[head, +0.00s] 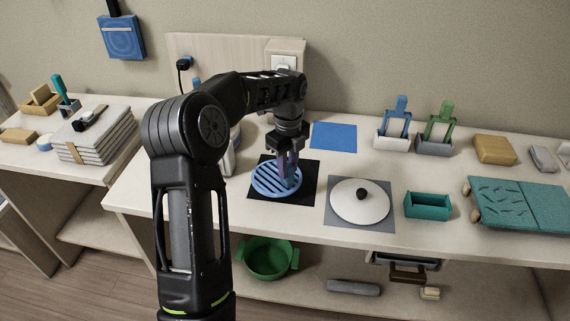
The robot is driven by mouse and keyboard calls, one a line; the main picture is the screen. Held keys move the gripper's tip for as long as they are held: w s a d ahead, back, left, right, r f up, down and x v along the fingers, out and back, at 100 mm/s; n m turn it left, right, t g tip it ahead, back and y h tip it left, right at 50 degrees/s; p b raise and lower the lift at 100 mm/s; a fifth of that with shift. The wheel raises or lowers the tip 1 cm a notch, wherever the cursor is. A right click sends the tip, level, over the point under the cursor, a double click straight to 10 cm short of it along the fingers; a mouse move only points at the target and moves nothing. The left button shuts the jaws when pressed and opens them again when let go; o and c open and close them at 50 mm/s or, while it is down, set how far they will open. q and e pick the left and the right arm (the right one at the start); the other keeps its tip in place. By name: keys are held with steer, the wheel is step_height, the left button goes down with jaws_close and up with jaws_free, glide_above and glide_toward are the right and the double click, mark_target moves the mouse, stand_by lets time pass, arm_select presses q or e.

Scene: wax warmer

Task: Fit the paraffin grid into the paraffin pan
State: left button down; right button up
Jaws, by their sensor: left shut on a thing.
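The round blue slotted grid (265,181) is at the black mat (307,186) on the table. My left gripper (288,172) points down at the grid's right side and is shut on it. I cannot tell whether the grid rests on the mat or is just above it. A pale, white-grey vessel (230,158) stands left of the mat, mostly hidden behind my left arm. It may be the paraffin pan, but its opening is not visible. My right gripper is not in view.
A white lid (360,202) with a black knob lies on a grey mat right of the grid. A teal box (427,206) stands further right. A blue cloth (334,136) lies behind. A green basin (268,258) sits on the lower shelf. Stacked towels (97,137) are on the left table.

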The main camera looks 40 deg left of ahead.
arm_select(q)
steer(key=n, duration=0.1)
steer(key=d+n, duration=0.1)
steer(key=n, duration=0.1)
steer(key=shift+s+d+f, duration=0.15)
steer(key=shift+s, duration=0.15)
steer(key=d+n+b, duration=0.4)
steer(key=d+n, duration=1.2)
steer(key=d, duration=0.6)
steer(key=shift+r+n, duration=0.3)
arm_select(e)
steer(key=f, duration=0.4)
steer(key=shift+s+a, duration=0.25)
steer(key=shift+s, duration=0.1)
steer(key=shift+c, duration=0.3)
